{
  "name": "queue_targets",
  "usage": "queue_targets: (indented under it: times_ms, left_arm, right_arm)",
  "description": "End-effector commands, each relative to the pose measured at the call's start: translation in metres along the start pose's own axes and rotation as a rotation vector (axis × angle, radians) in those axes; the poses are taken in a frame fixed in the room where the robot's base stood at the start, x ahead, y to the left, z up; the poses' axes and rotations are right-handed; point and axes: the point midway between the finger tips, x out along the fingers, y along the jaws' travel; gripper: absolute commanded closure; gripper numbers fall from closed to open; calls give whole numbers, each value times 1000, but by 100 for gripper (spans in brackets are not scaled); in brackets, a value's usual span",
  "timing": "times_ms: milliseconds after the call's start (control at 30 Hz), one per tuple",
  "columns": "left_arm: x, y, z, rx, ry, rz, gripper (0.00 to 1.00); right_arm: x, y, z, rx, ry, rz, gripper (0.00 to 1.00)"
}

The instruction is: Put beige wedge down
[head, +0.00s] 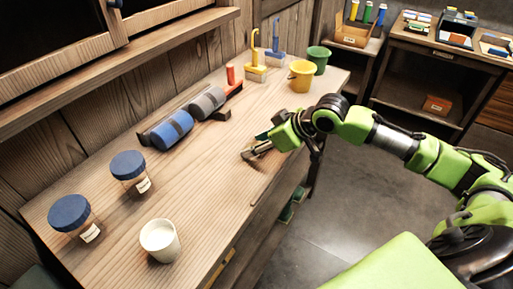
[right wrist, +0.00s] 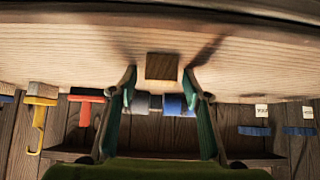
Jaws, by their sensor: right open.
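A small block (right wrist: 162,66), which I take for the beige wedge, looks brown in the right wrist view. It appears to rest on the wooden bench top, between the fingertips with a gap on each side. My right gripper (right wrist: 161,76) is open around it, not visibly touching it. In the head view my right gripper (head: 258,147) is low over the middle of the bench (head: 215,175), near its front edge. There the block is small and mostly hidden by the fingers. My left gripper is not in view.
A blue roller (head: 171,130) and a grey roller (head: 207,102) lie toward the wall. Two blue-lidded jars (head: 128,165) and a white cup (head: 160,240) stand at the near end. A yellow bucket (head: 301,76) and green bucket (head: 318,60) stand at the far end.

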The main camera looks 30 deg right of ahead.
Motion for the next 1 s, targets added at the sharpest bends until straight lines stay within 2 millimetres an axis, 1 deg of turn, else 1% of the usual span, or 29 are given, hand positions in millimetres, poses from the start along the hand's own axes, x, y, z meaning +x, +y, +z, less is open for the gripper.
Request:
queue_targets:
  times_ms: [33,67,100,167,200,267,300,567,733,867,967,1000]
  left_arm:
    - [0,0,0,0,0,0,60]
    - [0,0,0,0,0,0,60]
    - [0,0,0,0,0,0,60]
    - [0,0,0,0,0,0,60]
    - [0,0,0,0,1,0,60]
    - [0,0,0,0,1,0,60]
    - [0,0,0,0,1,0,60]
    - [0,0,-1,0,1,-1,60]
    - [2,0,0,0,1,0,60]
    - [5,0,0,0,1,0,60]
    - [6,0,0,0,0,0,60]
    - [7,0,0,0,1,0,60]
  right_arm:
    - [0,0,0,0,0,0,56]
    - [0,0,0,0,0,0,61]
    - [0,0,0,0,0,0,71]
    - [0,0,0,0,0,0,87]
    - [0,0,0,0,0,0,92]
    - [0,0,0,0,0,0,92]
    - [0,0,0,0,0,0,95]
    - [-1,0,-1,0,1,0,95]
    - [-8,0,-9,-2,3,1,95]
    - [-22,0,-23,-2,5,1,95]
    - [-43,-8,-25,-5,1,2,95]
    - [-53,-12,-27,-6,1,4,95]
